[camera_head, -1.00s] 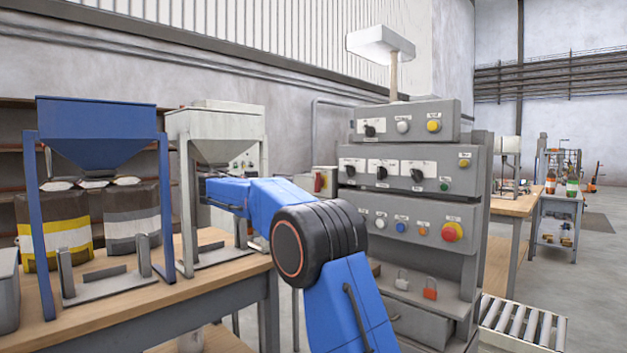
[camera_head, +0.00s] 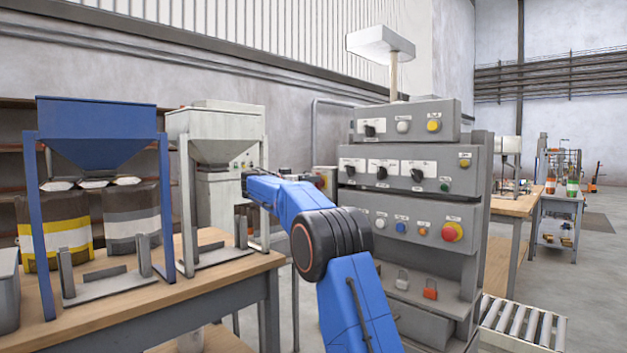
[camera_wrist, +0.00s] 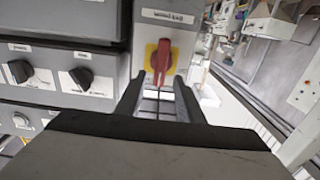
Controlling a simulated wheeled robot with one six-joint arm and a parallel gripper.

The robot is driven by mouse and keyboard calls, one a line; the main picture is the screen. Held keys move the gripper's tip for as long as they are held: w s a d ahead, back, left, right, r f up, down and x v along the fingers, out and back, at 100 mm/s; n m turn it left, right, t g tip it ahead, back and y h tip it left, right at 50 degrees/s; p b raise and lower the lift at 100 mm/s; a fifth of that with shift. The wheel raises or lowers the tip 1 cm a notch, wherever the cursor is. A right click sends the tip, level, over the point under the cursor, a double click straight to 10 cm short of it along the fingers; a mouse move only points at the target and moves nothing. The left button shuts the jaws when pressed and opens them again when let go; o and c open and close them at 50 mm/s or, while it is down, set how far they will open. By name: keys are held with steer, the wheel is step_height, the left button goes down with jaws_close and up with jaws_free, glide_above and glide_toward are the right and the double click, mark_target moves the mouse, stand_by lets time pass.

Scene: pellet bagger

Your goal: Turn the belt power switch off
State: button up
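A red rotary switch handle (camera_wrist: 161,60) on a yellow plate (camera_wrist: 150,54) sits on a grey box (camera_wrist: 190,40) in the wrist view. The handle stands roughly vertical in the picture. A label above it is too blurred to read, so I cannot confirm it is the belt power switch. The red switch also shows in the head view (camera_head: 323,182), partly covered by my arm. My gripper (camera_wrist: 158,82) is open, with its fingers pointing at the switch, one on each side of the handle's lower end. I cannot tell whether they touch. In the head view my gripper is hidden.
A grey control panel (camera_head: 406,202) stands right of the switch, with black knobs (camera_head: 382,173), buttons and a red emergency-style button (camera_head: 452,231). Black knobs (camera_wrist: 80,77) show left in the wrist view. A table (camera_head: 215,280) with hoppers (camera_head: 95,120) stands left.

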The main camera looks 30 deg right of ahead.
steer(key=shift+x, duration=1.45)
steer(key=c, duration=0.8)
steer(key=shift+w+a+f+n, duration=0.1)
steer(key=shift+w+f+n, duration=0.25)
steer(key=shift+n, duration=2.6)
steer(key=shift+w+a+f+n, duration=0.15)
steer(key=shift+w+f+n, duration=0.2)
steer(key=shift+n, duration=2.65)
steer(key=shift+w+a+f+n, duration=0.1)
steer(key=shift+w+f+n, duration=0.25)
steer(key=shift+n, duration=2.6)
steer(key=shift+s+f, duration=0.1)
steer(key=shift+f, duration=0.05)
steer(key=o, duration=0.8)
